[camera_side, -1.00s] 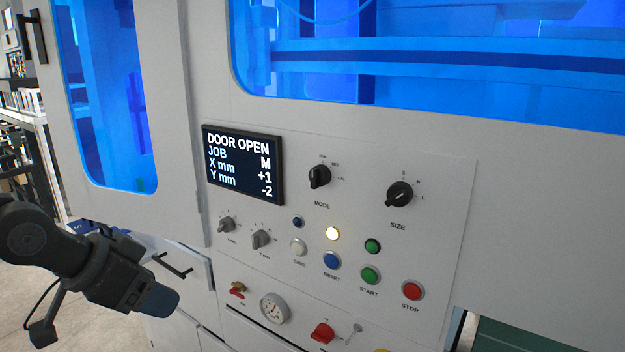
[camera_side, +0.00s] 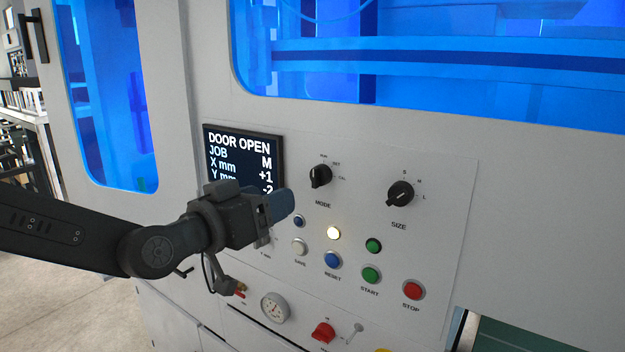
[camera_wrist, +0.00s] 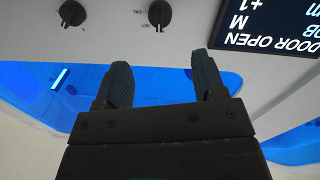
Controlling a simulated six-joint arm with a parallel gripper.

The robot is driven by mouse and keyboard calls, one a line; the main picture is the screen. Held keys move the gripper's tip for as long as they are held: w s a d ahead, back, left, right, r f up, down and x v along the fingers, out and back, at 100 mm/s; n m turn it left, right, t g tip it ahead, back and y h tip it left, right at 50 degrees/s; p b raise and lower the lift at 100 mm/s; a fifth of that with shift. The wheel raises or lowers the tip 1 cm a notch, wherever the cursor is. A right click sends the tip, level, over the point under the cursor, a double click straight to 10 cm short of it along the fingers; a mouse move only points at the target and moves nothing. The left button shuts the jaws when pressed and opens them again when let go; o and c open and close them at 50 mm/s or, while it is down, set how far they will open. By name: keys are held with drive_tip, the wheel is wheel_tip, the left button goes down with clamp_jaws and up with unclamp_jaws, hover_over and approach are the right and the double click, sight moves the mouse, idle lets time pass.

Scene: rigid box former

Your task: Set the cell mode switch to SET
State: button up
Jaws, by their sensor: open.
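The black MODE knob (camera_side: 320,175) is on the grey panel right of the display, with RUN, SET and CAL marked around its upper right. Its bar stands nearly upright, seemingly toward RUN. My gripper (camera_side: 283,205) is to the left of and below the knob, in front of the display's lower right corner, apart from the knob. In the wrist view, which is upside down, the MODE knob (camera_wrist: 160,14) lies beyond the gap between my open, empty fingers (camera_wrist: 163,72).
The display (camera_side: 240,150) reads DOOR OPEN. The SIZE knob (camera_side: 400,194) is to the right. Below are a lit lamp (camera_side: 333,233), RESET (camera_side: 332,260), START (camera_side: 370,275) and STOP (camera_side: 412,290) buttons, a gauge (camera_side: 275,307) and a red knob (camera_side: 323,333). My arm hides the small lower-left dials.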

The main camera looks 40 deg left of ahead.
sight(313, 180)
drive_tip(key=w, duration=1.1)
drive_tip(key=shift+w+d, duration=0.15)
drive_tip(key=shift+d, duration=0.25)
drive_tip(key=c, duration=0.9)
